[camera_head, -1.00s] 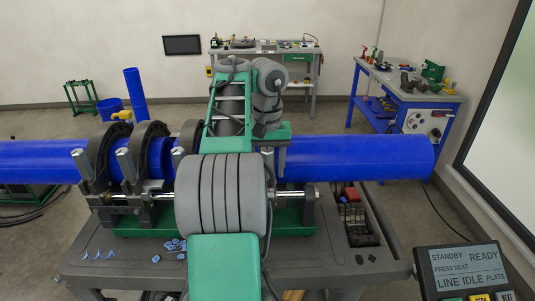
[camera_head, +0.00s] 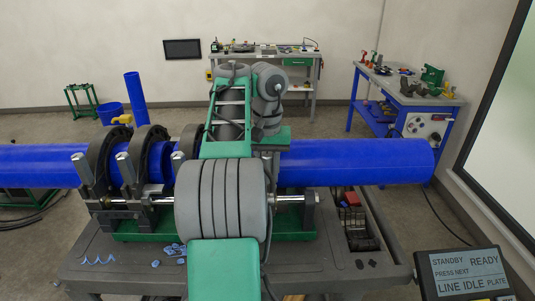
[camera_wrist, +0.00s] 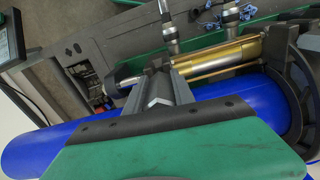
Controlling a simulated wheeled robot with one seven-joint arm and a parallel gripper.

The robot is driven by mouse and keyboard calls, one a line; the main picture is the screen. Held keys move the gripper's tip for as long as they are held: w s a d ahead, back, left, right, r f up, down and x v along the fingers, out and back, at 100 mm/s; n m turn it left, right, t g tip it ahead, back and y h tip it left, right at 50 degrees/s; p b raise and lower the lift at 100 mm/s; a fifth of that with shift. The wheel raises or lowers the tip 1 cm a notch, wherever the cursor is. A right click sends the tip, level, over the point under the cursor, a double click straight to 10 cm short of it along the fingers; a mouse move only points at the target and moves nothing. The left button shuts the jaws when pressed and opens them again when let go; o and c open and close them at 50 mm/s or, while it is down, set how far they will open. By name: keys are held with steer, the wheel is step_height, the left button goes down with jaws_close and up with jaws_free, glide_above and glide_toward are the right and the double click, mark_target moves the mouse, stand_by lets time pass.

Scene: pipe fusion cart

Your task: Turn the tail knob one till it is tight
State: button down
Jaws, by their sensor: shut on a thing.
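In the wrist view my gripper (camera_wrist: 158,76) reaches over the blue pipe (camera_wrist: 45,150), its two grey fingers close together. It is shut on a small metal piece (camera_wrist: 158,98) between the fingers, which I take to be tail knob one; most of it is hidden. In the head view my arm covers the fingertips and what they hold. The blue pipe (camera_head: 350,162) also runs across the cart there. Other upright grey clamp knobs (camera_head: 83,168) stand along the near side of the left pipe.
The cart top (camera_head: 120,265) carries blue shavings (camera_head: 98,260) and a dark tray (camera_head: 355,225). A control panel (camera_head: 465,270) stands at the lower right. Dark clamp rings (camera_head: 152,140) surround the pipe at left. A gold cylinder (camera_wrist: 215,62) lies beside the pipe in the wrist view.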

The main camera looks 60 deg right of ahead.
steer(key=shift+w+m, duration=0.1)
steer(key=shift+m, duration=2.5)
steer(key=shift+m, duration=0.8)
steer(key=shift+w+m, duration=0.1)
steer(key=shift+m, duration=0.6)
